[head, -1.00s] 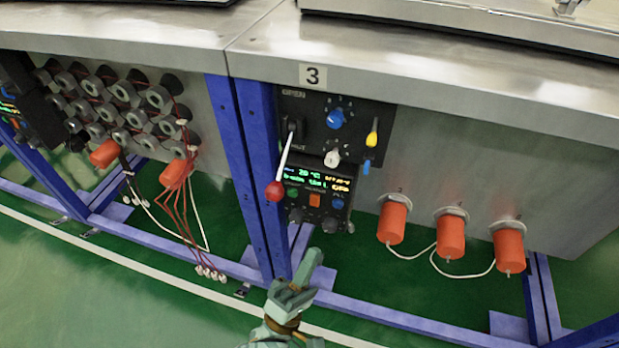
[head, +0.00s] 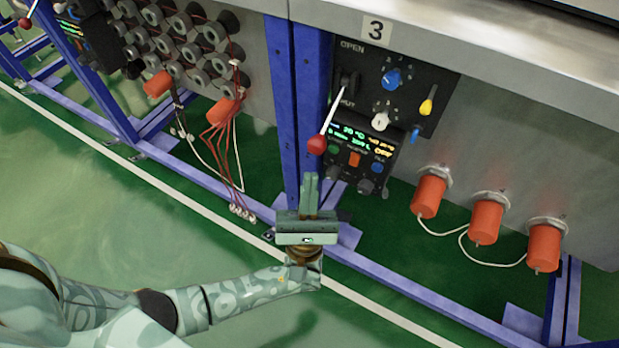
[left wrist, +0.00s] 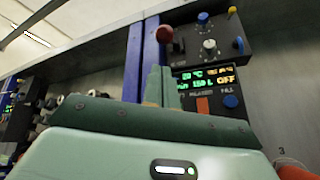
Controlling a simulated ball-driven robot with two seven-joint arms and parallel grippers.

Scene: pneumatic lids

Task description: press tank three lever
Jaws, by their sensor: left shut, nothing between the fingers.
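The tank three lever is a pale rod with a red ball knob (head: 317,145), hanging down from the black control panel (head: 432,68) under the "3" label (head: 376,30). The panel has OPEN above the lever and a partly hidden SHUT mark beside it. My left gripper (head: 312,178) is shut and empty, its fingers pointing up just below the knob, apart from it in the head view. In the left wrist view the dark red knob (left wrist: 165,34) shows above the fingertips (left wrist: 160,72). My right gripper is not in view.
Blue (head: 391,78), white (head: 380,121) and yellow (head: 427,104) controls sit close right of the lever. A lit display box (head: 360,150) is below. A blue frame post (head: 308,90) stands left. Orange cylinders (head: 485,222) project at right. The green floor in front is clear.

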